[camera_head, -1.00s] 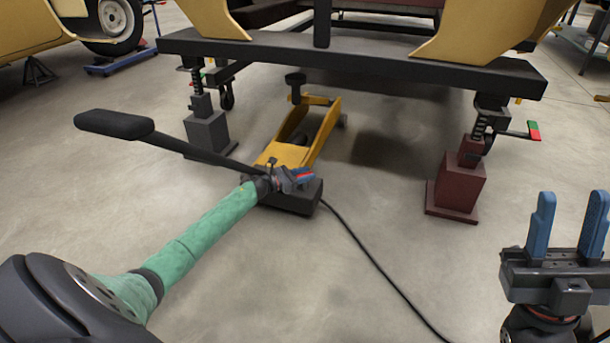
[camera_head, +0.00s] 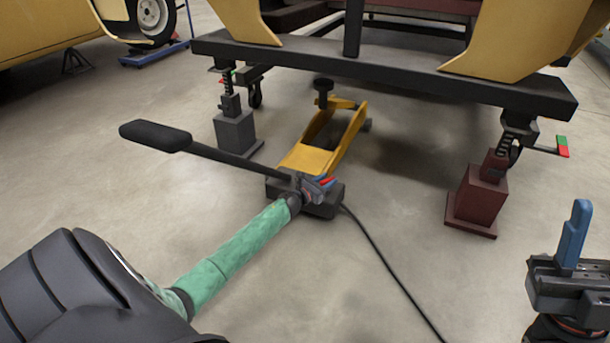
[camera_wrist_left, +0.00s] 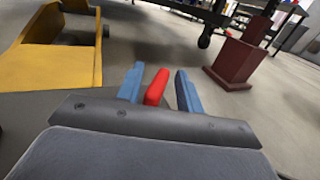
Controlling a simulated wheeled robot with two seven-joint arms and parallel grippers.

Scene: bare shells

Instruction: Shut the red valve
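The red valve (camera_head: 326,182) is a small red bar at the front of the yellow floor jack (camera_head: 308,158), by the jack's black rear block (camera_head: 322,207). It also shows in the left wrist view (camera_wrist_left: 156,87). My left gripper (camera_head: 320,184) is at the jack. In the left wrist view, its blue fingers (camera_wrist_left: 160,88) stand apart on either side of the valve. The valve is close to the left finger, with a gap to the right one.
The jack's long black handle (camera_head: 156,136) slants up left above my left arm. A black cable (camera_head: 383,257) runs across the floor. A grey stand (camera_head: 235,131) and a dark red stand (camera_head: 478,196) support the black beam (camera_head: 400,78).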

